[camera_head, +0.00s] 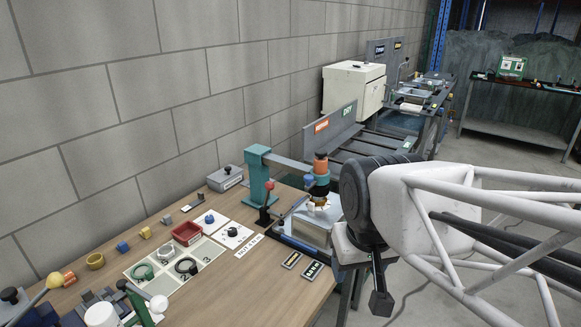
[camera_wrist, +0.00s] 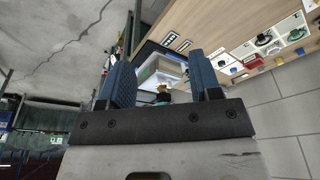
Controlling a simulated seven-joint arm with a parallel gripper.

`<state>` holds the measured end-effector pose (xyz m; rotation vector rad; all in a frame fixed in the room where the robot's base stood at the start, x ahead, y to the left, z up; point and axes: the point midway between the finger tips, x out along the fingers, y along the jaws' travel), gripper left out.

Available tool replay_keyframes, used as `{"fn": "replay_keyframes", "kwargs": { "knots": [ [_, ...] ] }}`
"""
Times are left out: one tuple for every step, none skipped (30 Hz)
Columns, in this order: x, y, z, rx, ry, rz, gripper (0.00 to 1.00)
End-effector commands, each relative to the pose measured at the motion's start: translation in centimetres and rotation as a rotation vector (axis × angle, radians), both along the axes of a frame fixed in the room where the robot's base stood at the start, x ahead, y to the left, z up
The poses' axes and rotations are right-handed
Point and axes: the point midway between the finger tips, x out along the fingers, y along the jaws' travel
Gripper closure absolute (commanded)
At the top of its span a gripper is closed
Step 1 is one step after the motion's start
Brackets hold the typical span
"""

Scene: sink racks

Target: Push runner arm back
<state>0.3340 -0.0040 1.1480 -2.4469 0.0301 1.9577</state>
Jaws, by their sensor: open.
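The runner arm (camera_head: 290,164) is a grey bar reaching right from a teal post (camera_head: 259,185) by the wall. Its outer end carries an orange, black and teal head (camera_head: 320,170) with a brassy lower part, above a pale box (camera_head: 311,230). In the head view, my gripper (camera_head: 378,290) hangs to the right of that head, past the table's right edge. In the wrist view, my gripper (camera_wrist: 163,77) is open, with two blue ribbed fingers apart and nothing held.
A wooden table (camera_head: 110,260) holds a numbered mat (camera_head: 171,280), a red tray (camera_head: 187,233) and several small blocks. Behind are a signed grey rack (camera_head: 345,127) and a cream box (camera_head: 353,88). The floor at right is mostly clear.

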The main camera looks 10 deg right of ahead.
Motion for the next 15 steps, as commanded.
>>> {"fn": "replay_keyframes", "kwargs": {
  "knots": [
    [0.8, 0.0, 0.3, 0.0, 0.005, 0.0, 0.42],
    [1.3, 0.0, 0.5, 0.0, 0.007, 0.0, 0.42],
    [2.0, -0.1, 0.8, 0.0, 0.012, 0.001, 0.42],
    [2.5, -0.1, 1.0, 0.0, 0.015, 0.001, 0.42],
    [3.2, -0.1, 1.3, 0.0, 0.018, 0.001, 0.42],
    [4.0, -0.1, 1.5, 0.0, 0.023, 0.002, 0.42],
    [4.6, -0.1, 1.8, 0.0, 0.026, 0.002, 0.42],
    [5.3, -0.2, 2.0, 0.0, 0.029, 0.002, 0.42],
    [6.2, -0.2, 2.3, 0.0, 0.035, 0.003, 0.42],
    [6.8, -0.2, 2.5, 0.0, 0.038, 0.003, 0.42],
    [7.5, -0.2, 2.7, 0.0, 0.042, 0.003, 0.42],
    [8.4, -0.3, 3.0, 0.0, 0.047, 0.004, 0.42],
    [9.1, -0.3, 3.1, 0.0, 0.051, 0.004, 0.42],
    [9.7, -0.3, 3.3, 0.0, 0.055, 0.004, 0.42],
    [10.7, -0.4, 3.5, 0.0, 0.059, 0.005, 0.42]
  ]
}}
